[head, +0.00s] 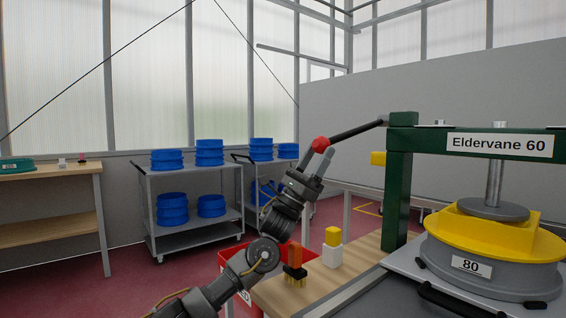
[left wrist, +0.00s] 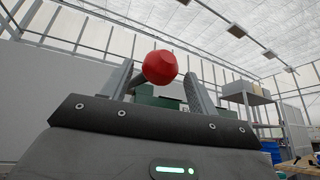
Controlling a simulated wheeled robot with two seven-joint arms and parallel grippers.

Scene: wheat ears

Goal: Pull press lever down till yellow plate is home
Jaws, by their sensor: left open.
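The green press (head: 398,190) labelled "Eldervane 60" stands at the right. Its dark lever (head: 355,131) slopes down to the left from the top of the column and ends in a red knob (head: 320,144). My left gripper (head: 322,157) is open just below the knob. In the left wrist view the knob (left wrist: 160,67) shows between the two spread finger tips; whether they touch it I cannot tell. The yellow plate (head: 450,222) sits on a grey round vessel marked 80, under the press's grey disc (head: 492,209) and shaft. My right gripper is out of view.
A red bin (head: 234,264) stands behind my left arm. Trolleys with blue round containers (head: 172,205) stand further back.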

